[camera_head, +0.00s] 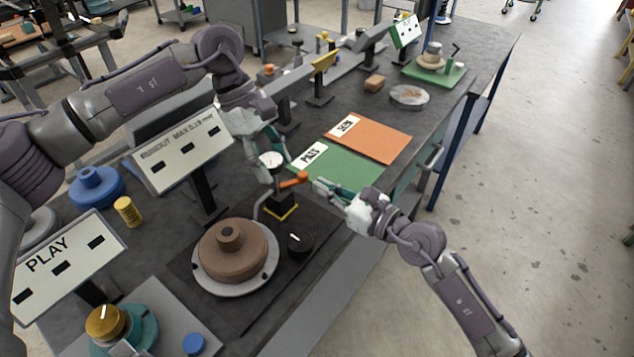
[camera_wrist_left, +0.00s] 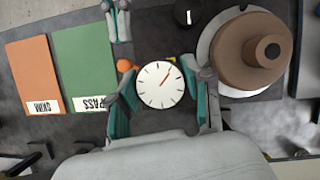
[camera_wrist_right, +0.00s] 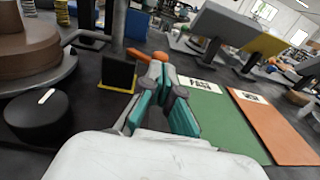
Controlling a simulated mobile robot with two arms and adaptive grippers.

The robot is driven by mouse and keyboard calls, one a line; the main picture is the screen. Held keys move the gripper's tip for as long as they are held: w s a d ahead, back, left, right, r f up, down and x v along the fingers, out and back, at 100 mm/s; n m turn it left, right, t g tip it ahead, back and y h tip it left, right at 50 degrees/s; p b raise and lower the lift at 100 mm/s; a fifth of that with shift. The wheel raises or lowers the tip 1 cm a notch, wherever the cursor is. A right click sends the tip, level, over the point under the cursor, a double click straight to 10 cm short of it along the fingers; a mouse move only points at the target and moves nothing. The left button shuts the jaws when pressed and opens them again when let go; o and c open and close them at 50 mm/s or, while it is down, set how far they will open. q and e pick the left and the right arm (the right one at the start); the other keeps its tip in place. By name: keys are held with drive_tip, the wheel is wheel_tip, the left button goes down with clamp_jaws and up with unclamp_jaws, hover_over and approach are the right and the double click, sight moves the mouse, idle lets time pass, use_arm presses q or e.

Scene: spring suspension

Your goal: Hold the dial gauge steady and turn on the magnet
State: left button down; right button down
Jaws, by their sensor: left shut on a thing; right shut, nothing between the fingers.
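The dial gauge (camera_head: 271,160) has a round white face and stands on a black magnetic base (camera_head: 281,208) with a yellow bottom edge. My left gripper (camera_head: 268,150) is shut on the gauge; in the left wrist view its fingers (camera_wrist_left: 165,95) lie on both sides of the dial face (camera_wrist_left: 160,86). An orange lever (camera_head: 294,181) sticks out from the base top towards my right gripper. My right gripper (camera_head: 318,184) is shut and empty, just right of the lever. In the right wrist view its fingertips (camera_wrist_right: 157,68) are close to the lever (camera_wrist_right: 138,54); contact cannot be told.
A brown hub on a grey disc (camera_head: 233,255) and a black knob (camera_head: 299,244) stand near the base. Green PASS (camera_head: 340,171) and orange SKIM (camera_head: 370,137) mats lie behind. A RUNOUT sign (camera_head: 183,150) and a PLAY sign (camera_head: 66,262) stand at left.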

sight(294, 180)
drive_tip(key=shift+x, duration=1.15)
